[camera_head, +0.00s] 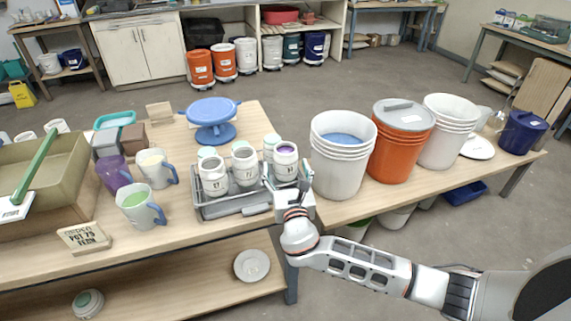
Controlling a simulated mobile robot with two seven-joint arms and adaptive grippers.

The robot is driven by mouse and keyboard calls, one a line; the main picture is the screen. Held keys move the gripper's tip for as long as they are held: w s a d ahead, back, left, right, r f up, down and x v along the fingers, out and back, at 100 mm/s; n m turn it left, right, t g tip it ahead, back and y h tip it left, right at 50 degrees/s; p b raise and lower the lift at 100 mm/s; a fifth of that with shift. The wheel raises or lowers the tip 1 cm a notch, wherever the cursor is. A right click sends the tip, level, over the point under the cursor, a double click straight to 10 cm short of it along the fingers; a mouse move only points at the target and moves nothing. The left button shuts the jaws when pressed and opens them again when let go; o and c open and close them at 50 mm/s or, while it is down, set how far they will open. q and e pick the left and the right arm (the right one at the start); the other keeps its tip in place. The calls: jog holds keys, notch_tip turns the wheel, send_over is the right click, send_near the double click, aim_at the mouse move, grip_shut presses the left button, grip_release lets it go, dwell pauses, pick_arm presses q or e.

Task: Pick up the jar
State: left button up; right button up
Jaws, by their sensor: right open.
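Several white labelled jars stand in a grey metal tray (228,208) on the wooden table. The front row has a left jar (213,178), a middle jar (245,168) and a right jar (286,160) with purple on top. Jars with pale green tops stand behind them, partly hidden. My right gripper (287,178) is open at the right end of the tray. Its fingers appear to be on either side of the purple-topped jar, low down; whether they touch it I cannot tell. My left gripper is not in view.
White buckets (339,170) and an orange bucket (398,155) stand close to the right of the tray. A blue turntable (212,131) stands behind it. Mugs (139,212) and a small sign (84,238) are at left. Bare tabletop lies in front of the tray.

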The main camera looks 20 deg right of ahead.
jog(key=shift+w+d, duration=0.1)
jog(key=shift+w, duration=0.65)
jog(key=c, duration=1.5)
jog(key=shift+r, duration=0.1)
jog(key=c, duration=0.3)
jog(key=shift+r, duration=0.25)
jog(key=shift+c, duration=0.2)
jog(key=shift+r+p, duration=0.9)
jog(key=shift+r, duration=5.15)
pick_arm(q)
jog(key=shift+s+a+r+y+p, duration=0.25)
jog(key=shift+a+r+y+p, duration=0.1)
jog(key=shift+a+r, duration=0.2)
pick_arm(e)
notch_tip(320, 180, up, 7)
jog(key=shift+r, duration=0.15)
